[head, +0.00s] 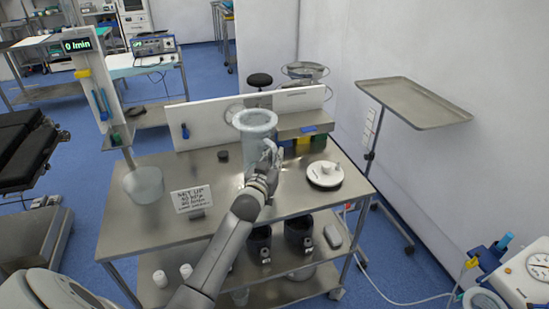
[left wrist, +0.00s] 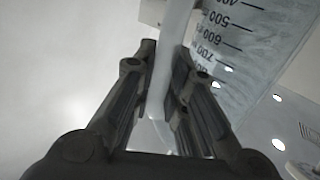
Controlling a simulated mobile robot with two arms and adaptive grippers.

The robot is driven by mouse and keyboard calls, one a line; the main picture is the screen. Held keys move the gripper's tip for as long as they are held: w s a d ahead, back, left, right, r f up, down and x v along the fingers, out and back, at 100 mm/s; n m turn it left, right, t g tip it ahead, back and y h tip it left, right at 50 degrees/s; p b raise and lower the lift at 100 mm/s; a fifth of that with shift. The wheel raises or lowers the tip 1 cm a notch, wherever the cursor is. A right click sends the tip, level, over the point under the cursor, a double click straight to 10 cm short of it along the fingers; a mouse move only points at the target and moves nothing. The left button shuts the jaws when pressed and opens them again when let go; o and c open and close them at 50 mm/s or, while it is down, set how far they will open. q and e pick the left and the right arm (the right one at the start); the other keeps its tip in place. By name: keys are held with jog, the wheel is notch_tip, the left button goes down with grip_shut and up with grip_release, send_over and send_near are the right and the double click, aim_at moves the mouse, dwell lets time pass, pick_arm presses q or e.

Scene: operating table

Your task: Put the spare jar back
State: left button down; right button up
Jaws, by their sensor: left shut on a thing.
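A large clear jar (head: 255,133) is at the back of the steel table, in front of the low white panel. My left gripper (head: 270,158) is at its right front side. In the left wrist view the gripper (left wrist: 171,95) is shut on a pale upright strip (left wrist: 178,45), which looks like part of this jar. The jar's graduated wall (left wrist: 235,50) stands just right of the fingers. Whether its base touches the table is hard to tell. Another clear jar (head: 144,186) is at the table's left, below the post with the flow display. My right gripper is out of view.
The steel table (head: 228,222) has bare room in the middle. A sign card (head: 193,199) stands at front left, a small dark puck (head: 223,156) behind it. A round white lid (head: 325,175) lies at right. The white panel (head: 207,122) bounds the back.

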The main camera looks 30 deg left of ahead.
pick_arm(q)
jog(key=shift+f, duration=0.1)
jog(key=shift+f, duration=0.15)
jog(key=c, duration=1.5)
grip_release()
jog(key=shift+o, duration=0.2)
